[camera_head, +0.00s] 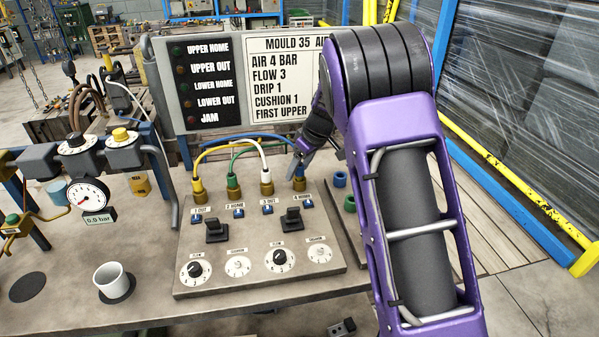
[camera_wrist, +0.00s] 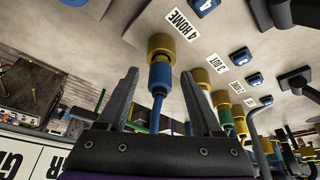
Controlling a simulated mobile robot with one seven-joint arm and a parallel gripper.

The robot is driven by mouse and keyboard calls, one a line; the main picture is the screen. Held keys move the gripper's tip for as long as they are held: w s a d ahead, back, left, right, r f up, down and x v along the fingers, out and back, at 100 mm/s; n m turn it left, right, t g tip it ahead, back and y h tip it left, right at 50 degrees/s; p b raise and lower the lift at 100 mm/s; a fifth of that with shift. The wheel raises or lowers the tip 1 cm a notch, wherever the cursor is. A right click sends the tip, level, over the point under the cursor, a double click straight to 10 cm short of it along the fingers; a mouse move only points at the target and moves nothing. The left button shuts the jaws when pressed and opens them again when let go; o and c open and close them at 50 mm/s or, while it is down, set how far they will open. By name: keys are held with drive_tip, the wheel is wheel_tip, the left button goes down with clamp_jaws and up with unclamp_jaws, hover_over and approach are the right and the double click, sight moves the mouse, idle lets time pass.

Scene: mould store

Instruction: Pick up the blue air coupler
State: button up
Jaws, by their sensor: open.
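The blue air coupler (camera_head: 299,183) sits in the brass port at the 4 HOME label, at the right end of the row on the control panel. In the wrist view the blue coupler (camera_wrist: 161,76) is plugged into its brass port (camera_wrist: 161,46), with a blue hose coming from it. My gripper (camera_wrist: 160,78) is open, with one finger on each side of the coupler and a visible gap at both. In the head view my gripper (camera_head: 301,163) is at the coupler, and my arm hides part of the area.
Yellow (camera_head: 199,187), green (camera_head: 232,183) and white (camera_head: 266,178) couplers with hoses stand left of the blue one. A sign board (camera_head: 285,80) rises close behind. Loose blue (camera_head: 340,180) and green (camera_head: 349,203) pieces lie right of the panel. A white mug (camera_head: 111,279) stands at left.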

drive_tip(key=shift+r, duration=0.1)
clamp_jaws()
idle(0.3)
